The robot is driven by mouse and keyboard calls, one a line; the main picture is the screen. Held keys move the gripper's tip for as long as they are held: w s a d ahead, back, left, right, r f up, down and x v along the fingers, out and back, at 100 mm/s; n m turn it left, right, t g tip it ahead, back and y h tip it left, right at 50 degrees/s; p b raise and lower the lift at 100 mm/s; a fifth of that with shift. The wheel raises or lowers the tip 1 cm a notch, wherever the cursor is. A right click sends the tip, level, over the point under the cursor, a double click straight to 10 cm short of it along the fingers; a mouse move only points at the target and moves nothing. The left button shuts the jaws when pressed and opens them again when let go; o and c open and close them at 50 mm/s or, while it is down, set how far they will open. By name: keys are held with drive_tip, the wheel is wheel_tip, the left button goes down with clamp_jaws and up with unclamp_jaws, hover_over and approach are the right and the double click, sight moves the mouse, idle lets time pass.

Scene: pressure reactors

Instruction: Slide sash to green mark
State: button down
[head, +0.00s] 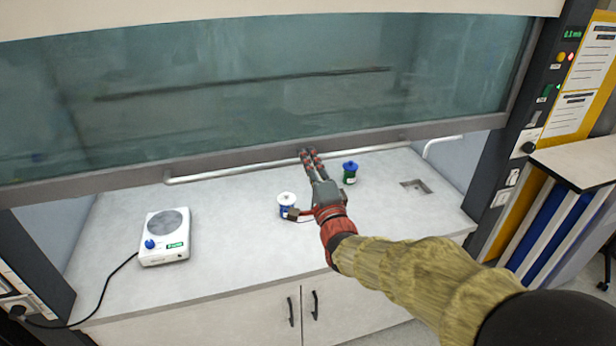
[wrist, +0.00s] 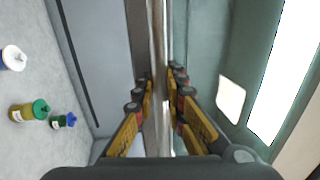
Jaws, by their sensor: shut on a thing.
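The fume hood sash (head: 250,95) is a tinted glass pane with a grey lower frame, partly raised above the worktop. Its pale handle bar (head: 235,170) runs along the lower frame. My gripper (head: 310,156) is at the middle of this bar. In the wrist view the bar (wrist: 157,45) passes between the fingers of my gripper (wrist: 161,88), which are shut on it. A small green mark (head: 546,92) shows on the dark right post, beside the sash. The fingers hide a short piece of the bar.
On the worktop (head: 240,240) stand a white hotplate (head: 165,236) with a cable at left, a white-lidded blue jar (head: 286,203) and a blue-lidded green jar (head: 350,172) near my gripper. A yellow board (head: 588,75) is at right.

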drive_tip(key=shift+r, duration=0.25)
drive_tip(key=shift+r, duration=0.1)
drive_tip(key=c, duration=1.9)
unclamp_jaws()
drive_tip(key=v, duration=1.2)
